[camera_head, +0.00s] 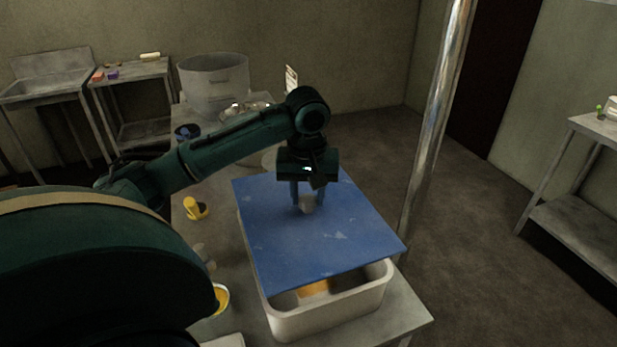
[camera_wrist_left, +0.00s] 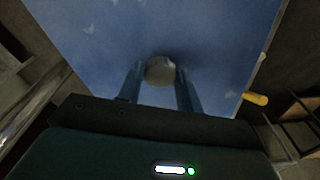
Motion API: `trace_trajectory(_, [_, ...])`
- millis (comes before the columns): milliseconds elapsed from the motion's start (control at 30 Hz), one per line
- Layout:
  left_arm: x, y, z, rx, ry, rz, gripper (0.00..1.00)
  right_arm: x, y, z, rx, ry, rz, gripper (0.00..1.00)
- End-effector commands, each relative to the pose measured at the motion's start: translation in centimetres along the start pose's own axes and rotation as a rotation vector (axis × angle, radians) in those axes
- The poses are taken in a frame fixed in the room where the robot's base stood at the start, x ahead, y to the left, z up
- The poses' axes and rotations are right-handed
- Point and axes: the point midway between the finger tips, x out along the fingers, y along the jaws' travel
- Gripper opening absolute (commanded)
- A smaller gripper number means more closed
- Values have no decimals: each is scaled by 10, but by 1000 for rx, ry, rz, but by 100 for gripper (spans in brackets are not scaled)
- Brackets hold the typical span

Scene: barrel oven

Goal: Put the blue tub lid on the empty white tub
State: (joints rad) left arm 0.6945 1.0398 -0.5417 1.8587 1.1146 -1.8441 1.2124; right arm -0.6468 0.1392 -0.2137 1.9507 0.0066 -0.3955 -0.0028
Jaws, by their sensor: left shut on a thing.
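The blue tub lid (camera_head: 300,240) is a flat sheet with a grey knob (camera_head: 307,203) in its middle. My left gripper (camera_head: 308,198) points down and is shut on that knob, which also shows between the fingers in the left wrist view (camera_wrist_left: 160,71). The white tub (camera_head: 335,312) is under the lid on the table. The lid is shifted toward the tub's far side, so the tub's near end is uncovered. Something orange (camera_head: 313,288) shows inside the tub. I cannot tell whether the lid touches the rim. My right gripper is out of view.
The metal table (camera_head: 405,318) holds a yellow object (camera_head: 196,208) and a yellow-rimmed item (camera_head: 220,299) left of the tub. A large grey bin (camera_head: 213,84) stands at the back. A shiny pole (camera_head: 436,125) rises close on the right of the table.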

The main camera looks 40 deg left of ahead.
Motion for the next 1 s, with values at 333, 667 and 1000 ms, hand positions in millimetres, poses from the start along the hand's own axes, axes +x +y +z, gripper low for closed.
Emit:
trace_trajectory(333, [13, 0, 2, 0, 0, -1, 0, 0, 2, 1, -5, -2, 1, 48])
trace_trajectory(667, [45, 0, 6, -1, -1, -1, 0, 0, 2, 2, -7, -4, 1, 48])
trace_trajectory(1000, [61, 0, 7, 0, 1, 1, 0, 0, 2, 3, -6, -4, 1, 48])
